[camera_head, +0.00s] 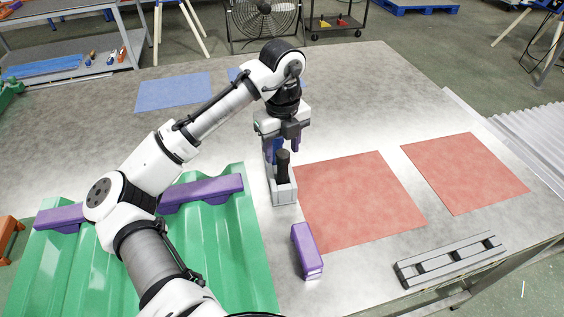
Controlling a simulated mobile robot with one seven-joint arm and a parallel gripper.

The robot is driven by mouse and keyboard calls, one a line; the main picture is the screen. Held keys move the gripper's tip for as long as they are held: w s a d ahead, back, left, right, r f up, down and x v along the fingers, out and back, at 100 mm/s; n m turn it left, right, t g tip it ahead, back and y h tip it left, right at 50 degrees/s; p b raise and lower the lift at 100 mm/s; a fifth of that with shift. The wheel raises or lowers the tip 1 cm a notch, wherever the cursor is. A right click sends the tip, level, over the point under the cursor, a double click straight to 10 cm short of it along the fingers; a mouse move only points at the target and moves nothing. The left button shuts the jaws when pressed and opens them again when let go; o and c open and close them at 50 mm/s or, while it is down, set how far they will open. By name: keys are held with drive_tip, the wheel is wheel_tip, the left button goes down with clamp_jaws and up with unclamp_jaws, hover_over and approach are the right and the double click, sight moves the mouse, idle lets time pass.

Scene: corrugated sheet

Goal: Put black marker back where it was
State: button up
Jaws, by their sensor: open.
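A black marker (283,168) stands upright in a small light grey holder (284,194) on the metal table, left of the nearer red square. My gripper (283,149) points down just above and behind the marker's top. It is open, with one dark finger on the right and the other side partly hidden. A blue piece (275,152) shows beside the marker under the gripper; I cannot tell whether it is another marker. The lower part of the black marker is hidden by the holder's wall.
A purple block (307,251) lies in front of the holder. A green corrugated sheet (225,262) with a purple bar (202,189) is on the left. Red squares (360,201) (465,172) lie right, and a grey slotted rail (450,261) lies front right. The table's back right is clear.

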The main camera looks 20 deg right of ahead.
wheel_tip(320, 180, up, 6)
drive_tip(key=shift+r, duration=0.15)
idle(0.5)
